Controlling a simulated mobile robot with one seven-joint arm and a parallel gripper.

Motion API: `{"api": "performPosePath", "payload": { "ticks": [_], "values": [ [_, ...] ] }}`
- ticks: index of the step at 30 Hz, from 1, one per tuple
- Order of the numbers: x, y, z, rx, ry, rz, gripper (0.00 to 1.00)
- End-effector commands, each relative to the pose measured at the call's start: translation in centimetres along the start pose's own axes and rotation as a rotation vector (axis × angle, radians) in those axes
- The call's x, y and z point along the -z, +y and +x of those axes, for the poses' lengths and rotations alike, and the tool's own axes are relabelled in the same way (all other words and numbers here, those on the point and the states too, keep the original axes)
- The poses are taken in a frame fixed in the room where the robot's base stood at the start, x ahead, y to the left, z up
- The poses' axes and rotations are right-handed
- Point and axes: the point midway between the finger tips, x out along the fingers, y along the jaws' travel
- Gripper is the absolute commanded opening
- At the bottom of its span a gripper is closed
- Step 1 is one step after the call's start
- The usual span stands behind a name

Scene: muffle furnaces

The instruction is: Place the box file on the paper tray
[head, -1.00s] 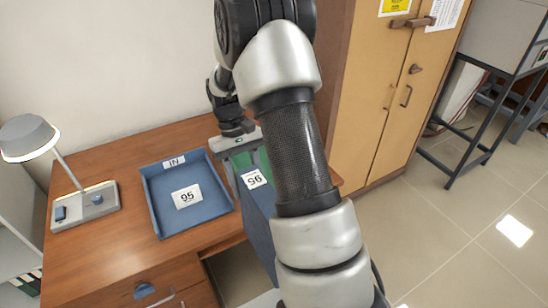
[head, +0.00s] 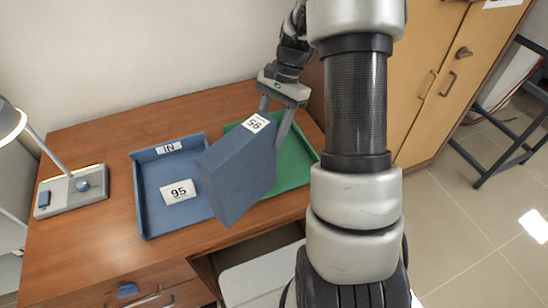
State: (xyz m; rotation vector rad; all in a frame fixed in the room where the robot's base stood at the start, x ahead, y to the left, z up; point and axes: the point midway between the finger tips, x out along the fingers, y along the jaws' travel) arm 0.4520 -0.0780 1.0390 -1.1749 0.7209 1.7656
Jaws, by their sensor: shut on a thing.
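The box file (head: 235,180) is a blue box with a white label reading 95 or 56 on its upper end. A green tray (head: 292,163) lies on the desk to the right, partly hidden by the box file and my arm. The file overlaps the blue tray's right edge in the picture.
A desk lamp (head: 75,190) stands at the left of the wooden desk (head: 105,140). Tan cabinets (head: 430,60) stand close on the right. The desk has drawers with handles at the front left.

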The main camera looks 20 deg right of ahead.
Motion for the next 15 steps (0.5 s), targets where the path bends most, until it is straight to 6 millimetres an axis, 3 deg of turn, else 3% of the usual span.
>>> {"api": "performPosePath", "payload": {
  "ticks": [3,9,15],
  "values": [
    [1.0,0.1,-0.8,0.176,0.002,0.41,0.0],
    [2.5,0.3,-2.7,0.449,0.003,1.057,0.0],
    [3.5,0.7,-4.5,0.652,0.002,1.538,0.0]
  ]
}}
